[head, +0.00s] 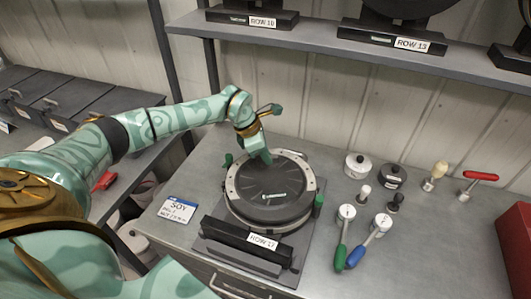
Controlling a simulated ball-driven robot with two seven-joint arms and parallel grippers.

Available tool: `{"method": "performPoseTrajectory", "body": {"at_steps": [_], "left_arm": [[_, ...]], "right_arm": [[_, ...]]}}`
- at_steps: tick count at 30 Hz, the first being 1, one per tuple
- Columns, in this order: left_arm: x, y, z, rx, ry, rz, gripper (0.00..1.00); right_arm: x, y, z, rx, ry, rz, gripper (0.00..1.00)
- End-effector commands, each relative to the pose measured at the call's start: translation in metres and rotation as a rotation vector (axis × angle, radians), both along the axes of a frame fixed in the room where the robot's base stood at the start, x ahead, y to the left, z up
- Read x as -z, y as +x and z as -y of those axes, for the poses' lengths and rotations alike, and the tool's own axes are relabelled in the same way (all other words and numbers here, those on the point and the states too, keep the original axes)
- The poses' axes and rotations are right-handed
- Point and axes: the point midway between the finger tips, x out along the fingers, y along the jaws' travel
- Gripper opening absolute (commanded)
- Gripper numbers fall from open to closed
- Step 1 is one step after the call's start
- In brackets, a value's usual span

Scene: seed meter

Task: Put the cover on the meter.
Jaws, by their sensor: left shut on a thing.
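The meter (231,184) stands on the metal bench, with a pale ring around its top and a ROW 17 label on the black bar in front. A round dark disc, which looks like the cover (270,202), is over its top. Whether it is fully seated or slightly raised cannot be told. My left gripper (263,156) reaches down to the far rim of the disc and is shut on it; the fingertips partly hide the contact. Green knobs (318,200) stand at the meter's sides. My right gripper is out of view.
A SOY card (178,209) lies left of the meter. To the right stand a white pot (357,166), a dark pot (392,177), green-handled (341,257) and blue-handled (356,256) tools, and a red T-handle (480,176). A shelf (330,42) hangs above.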

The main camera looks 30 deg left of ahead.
Motion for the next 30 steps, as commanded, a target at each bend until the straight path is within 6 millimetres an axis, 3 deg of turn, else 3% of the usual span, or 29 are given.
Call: {"method": "performPoseTrajectory", "body": {"at_steps": [30], "left_arm": [[0.0061, 0.0007, 0.0, 0.0, -0.001, 0.002, 0.0]], "right_arm": [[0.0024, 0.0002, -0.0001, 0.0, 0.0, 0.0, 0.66]]}}
